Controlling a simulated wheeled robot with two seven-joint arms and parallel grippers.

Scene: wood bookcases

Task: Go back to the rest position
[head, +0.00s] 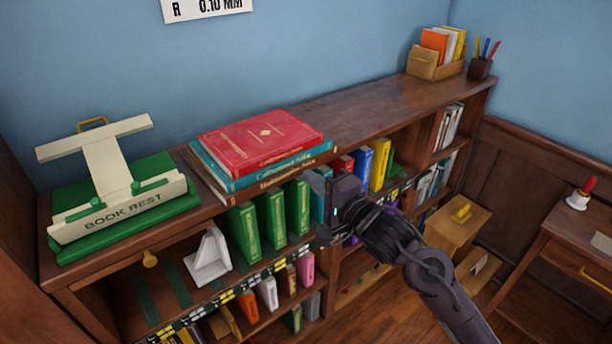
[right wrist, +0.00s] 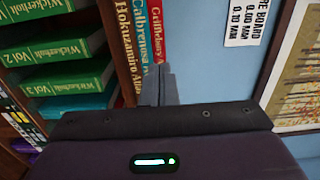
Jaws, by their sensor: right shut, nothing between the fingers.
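My right gripper (head: 322,190) is in front of the bookcase (head: 395,98), just under its top edge, with its arm coming in from the lower right. Its fingers (right wrist: 159,85) are shut and hold nothing. In the right wrist view they overlap the spines of the stacked books; I cannot tell whether they touch. The stack has a red book (head: 262,138) on top of teal and other books, lying on the bookcase top. Green volumes (head: 271,217) stand on the shelf left of the gripper. My left gripper is not in view.
A cream and green book rest (head: 120,205) stands on the top at left. A white bookend (head: 209,258) is on the shelf below. At the far right end are a file box (head: 437,55) and a pen cup (head: 481,69). A desk (head: 570,255) with a bell stands at right.

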